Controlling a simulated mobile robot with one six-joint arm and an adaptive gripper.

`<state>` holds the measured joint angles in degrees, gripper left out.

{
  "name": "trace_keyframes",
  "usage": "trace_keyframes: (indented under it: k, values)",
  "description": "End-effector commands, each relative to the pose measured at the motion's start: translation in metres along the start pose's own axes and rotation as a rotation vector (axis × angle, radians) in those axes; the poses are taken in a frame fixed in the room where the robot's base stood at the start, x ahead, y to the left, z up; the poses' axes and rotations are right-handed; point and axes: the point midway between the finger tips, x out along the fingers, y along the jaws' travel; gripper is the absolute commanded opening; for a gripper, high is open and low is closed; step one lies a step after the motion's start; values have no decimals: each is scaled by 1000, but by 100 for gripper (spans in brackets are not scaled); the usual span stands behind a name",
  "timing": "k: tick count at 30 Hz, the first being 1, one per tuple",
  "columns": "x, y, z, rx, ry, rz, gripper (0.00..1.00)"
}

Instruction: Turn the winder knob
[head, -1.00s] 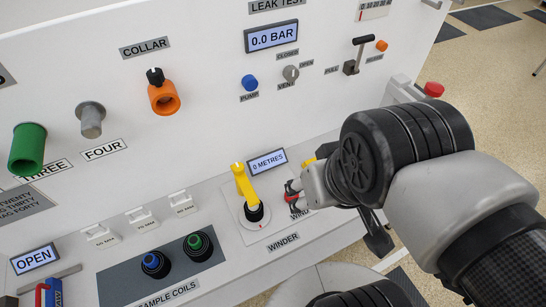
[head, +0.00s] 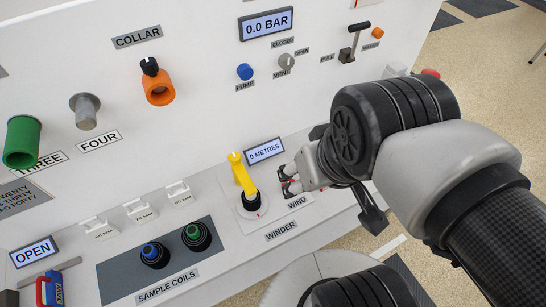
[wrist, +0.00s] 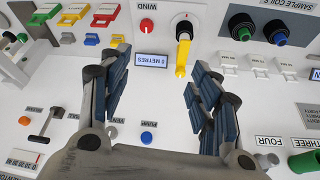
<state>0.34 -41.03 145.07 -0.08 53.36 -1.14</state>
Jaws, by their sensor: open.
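The winder knob is a yellow bar handle (head: 242,173) on a black round base (head: 251,201) on the white bench ledge. In the wrist view its yellow bar (wrist: 183,55) points down in the picture, toward the gap between my fingers and nearer the right one. My gripper (head: 289,181) is open and empty, just right of the knob and apart from it. In the wrist view the two fingers (wrist: 155,80) are spread wide. The display (head: 265,151) behind the knob reads 0 METRES.
A red button (wrist: 147,26) labelled WIND sits beside the knob. Sample coils (head: 154,255) and white tags (head: 139,211) are to the left. The upright panel above carries an orange collar (head: 158,88), a blue pump button (head: 245,72) and a vent knob (head: 286,62).

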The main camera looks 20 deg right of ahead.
Motion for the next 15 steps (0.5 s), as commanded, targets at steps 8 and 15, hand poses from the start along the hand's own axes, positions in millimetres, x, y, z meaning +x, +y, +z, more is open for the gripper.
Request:
trace_keyframes:
  k: [8, 15]
  values:
    - [52, 11, -56, -141, -139, -4, 59]
    - [136, 27, -96, -291, -265, -36, 59]
